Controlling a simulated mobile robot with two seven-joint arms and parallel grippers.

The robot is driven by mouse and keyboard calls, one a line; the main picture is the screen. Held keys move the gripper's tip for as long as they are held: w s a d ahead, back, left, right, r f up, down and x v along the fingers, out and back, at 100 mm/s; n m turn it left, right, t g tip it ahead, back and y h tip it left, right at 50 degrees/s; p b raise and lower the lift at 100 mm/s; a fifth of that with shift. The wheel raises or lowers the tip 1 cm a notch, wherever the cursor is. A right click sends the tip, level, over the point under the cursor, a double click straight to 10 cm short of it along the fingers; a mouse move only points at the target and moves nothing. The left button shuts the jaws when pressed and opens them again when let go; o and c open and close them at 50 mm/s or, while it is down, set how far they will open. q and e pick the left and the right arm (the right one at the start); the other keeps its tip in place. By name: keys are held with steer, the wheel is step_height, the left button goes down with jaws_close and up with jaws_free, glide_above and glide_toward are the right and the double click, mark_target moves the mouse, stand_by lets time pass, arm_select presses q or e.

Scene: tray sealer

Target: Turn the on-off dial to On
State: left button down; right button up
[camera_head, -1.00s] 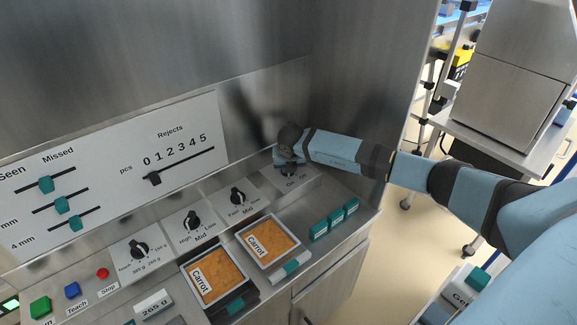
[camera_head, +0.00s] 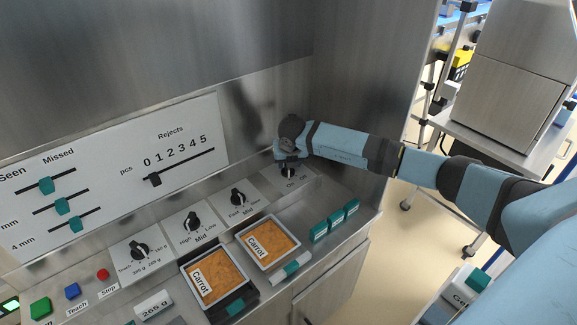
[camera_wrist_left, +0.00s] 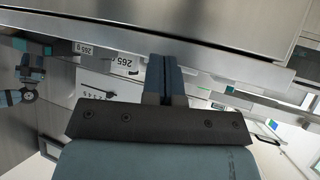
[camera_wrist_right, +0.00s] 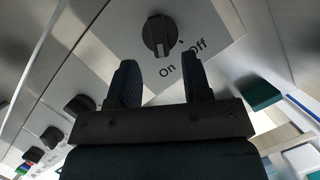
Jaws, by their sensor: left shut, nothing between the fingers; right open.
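The on-off dial (camera_wrist_right: 159,35) is a black knob with a raised ridge on a light plate, with "On" and "Off" printed beside it. In the right wrist view, the ridge's lower end points roughly toward "On"; the exact setting is hard to tell. In the head view the dial (camera_head: 289,171) sits just under my right gripper (camera_head: 287,158), partly covered. My right gripper (camera_wrist_right: 161,76) is open and empty, its fingers either side of the "On" label and apart from the knob. My left gripper (camera_wrist_left: 163,68) is shut and empty, away from the dial.
More dials (camera_head: 238,197) stand in a row left of the on-off dial. Two carrot trays (camera_head: 268,242) and teal blocks (camera_head: 335,220) lie in front. A slider panel (camera_head: 120,170) and steel walls rise behind and to the right.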

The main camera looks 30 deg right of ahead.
steer(key=v, duration=0.9)
steer(key=shift+s+r, duration=0.15)
steer(key=shift+r, duration=0.2)
steer(key=shift+a, duration=0.1)
